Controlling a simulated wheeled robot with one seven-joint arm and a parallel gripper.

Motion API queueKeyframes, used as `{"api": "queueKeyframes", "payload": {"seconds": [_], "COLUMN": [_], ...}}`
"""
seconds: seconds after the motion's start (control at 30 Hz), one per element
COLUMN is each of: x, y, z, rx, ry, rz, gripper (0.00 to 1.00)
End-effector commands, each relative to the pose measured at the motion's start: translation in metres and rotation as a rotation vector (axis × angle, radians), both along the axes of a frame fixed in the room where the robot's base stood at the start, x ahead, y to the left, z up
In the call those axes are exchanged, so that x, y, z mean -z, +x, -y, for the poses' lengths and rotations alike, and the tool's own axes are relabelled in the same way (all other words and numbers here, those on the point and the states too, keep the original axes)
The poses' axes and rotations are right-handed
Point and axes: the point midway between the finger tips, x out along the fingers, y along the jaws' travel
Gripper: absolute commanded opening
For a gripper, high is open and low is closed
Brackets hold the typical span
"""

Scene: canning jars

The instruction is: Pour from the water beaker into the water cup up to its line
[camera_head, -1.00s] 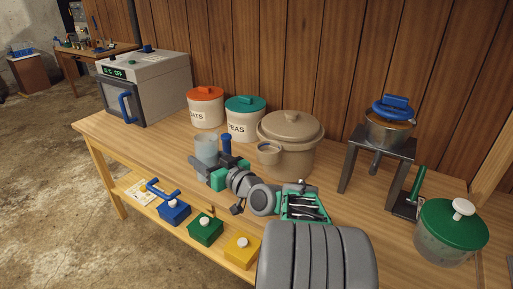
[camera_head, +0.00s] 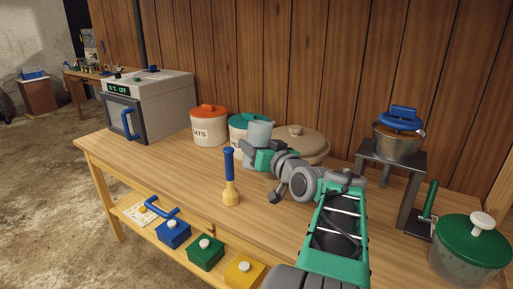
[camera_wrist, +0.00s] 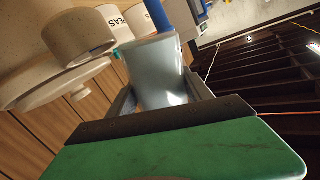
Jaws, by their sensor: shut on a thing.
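The water beaker (camera_head: 258,132), a translucent pale blue vessel, is held up by my gripper (camera_head: 262,155) in front of the peas canister. It looks about upright. In the wrist view the beaker (camera_wrist: 157,75) sits between my jaws (camera_wrist: 160,100), which are shut on it. Its water level cannot be made out. A beige round vessel (camera_wrist: 80,37), apparently the water cup, is beyond the beaker at upper left in the wrist view, apart from it. In the head view the cup is hidden behind my arm, and its line is not visible.
Oats (camera_head: 209,127) and peas (camera_head: 238,124) canisters and a large lidded crock (camera_head: 308,140) stand at the back. A blue-handled wooden tool (camera_head: 230,178) stands upright in front. An oven (camera_head: 150,105) is left; a stand with a pot (camera_head: 398,140) and a green-lidded jar (camera_head: 468,248) are right.

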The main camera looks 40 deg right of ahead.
Motion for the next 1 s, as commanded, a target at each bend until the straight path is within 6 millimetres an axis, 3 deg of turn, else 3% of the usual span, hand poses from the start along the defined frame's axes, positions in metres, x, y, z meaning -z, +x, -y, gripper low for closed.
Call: {"api": "queueKeyframes", "payload": {"seconds": [1.0], "x": [-0.0027], "y": [-0.0009], "z": [-0.0033], "rx": [0.001], "ry": [0.103], "rz": [-0.02], "gripper": [0.0]}}
